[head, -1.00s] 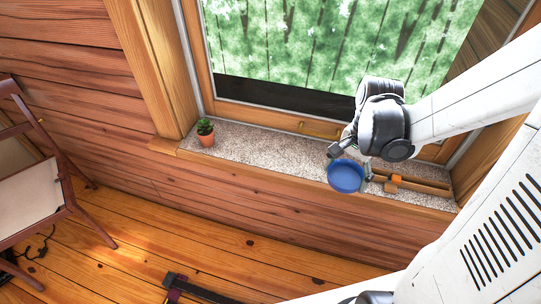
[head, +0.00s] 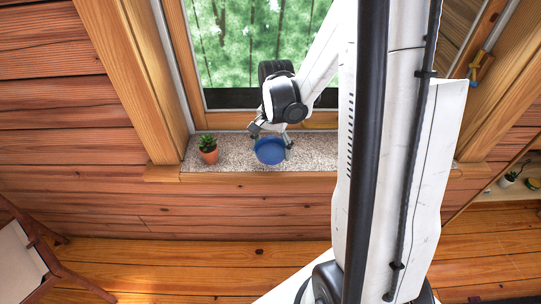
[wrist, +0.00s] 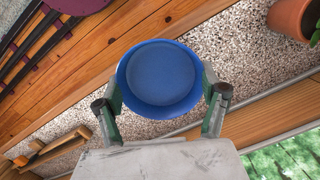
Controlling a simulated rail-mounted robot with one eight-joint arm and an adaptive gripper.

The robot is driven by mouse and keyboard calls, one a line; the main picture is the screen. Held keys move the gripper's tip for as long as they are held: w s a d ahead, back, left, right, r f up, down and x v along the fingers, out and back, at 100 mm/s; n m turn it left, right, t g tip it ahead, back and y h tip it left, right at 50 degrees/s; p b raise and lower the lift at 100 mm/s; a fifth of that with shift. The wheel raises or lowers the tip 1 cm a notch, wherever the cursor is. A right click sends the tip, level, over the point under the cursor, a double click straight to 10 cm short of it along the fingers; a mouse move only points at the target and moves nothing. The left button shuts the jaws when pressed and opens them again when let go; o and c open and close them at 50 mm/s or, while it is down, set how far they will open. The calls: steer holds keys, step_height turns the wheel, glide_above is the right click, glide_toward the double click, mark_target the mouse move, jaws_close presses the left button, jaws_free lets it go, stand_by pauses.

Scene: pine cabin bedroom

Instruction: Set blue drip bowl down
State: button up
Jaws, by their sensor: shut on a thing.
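The blue drip bowl (head: 270,152) is over the speckled window sill (head: 232,153), to the right of the potted plant, with a gap between them. My gripper (head: 269,138) is shut on it. In the wrist view the blue bowl (wrist: 162,75) is round and its inside looks empty. The fingers of my gripper (wrist: 162,88) sit on opposite sides of its rim. I cannot tell whether the bowl's base touches the sill.
A small plant in a terracotta pot (head: 208,149) stands at the sill's left end. Wooden pieces (wrist: 42,150) lie on the sill in the wrist view. The window (head: 245,50) is behind the sill. A chair (head: 30,262) stands at lower left.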

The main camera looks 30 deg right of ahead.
mark_target(270, 147)
steer(key=w+f, duration=0.1)
steer(key=w+d+f, duration=0.1)
steer(key=shift+w+d, duration=0.2)
steer(key=shift+w, duration=0.15)
steer(key=shift+f+b, duration=0.65)
steer(key=shift+f, duration=1.25)
steer(key=shift+f, duration=0.25)
steer(key=o, duration=1.2)
steer(key=shift+r, duration=0.1)
steer(key=shift+r, duration=0.15)
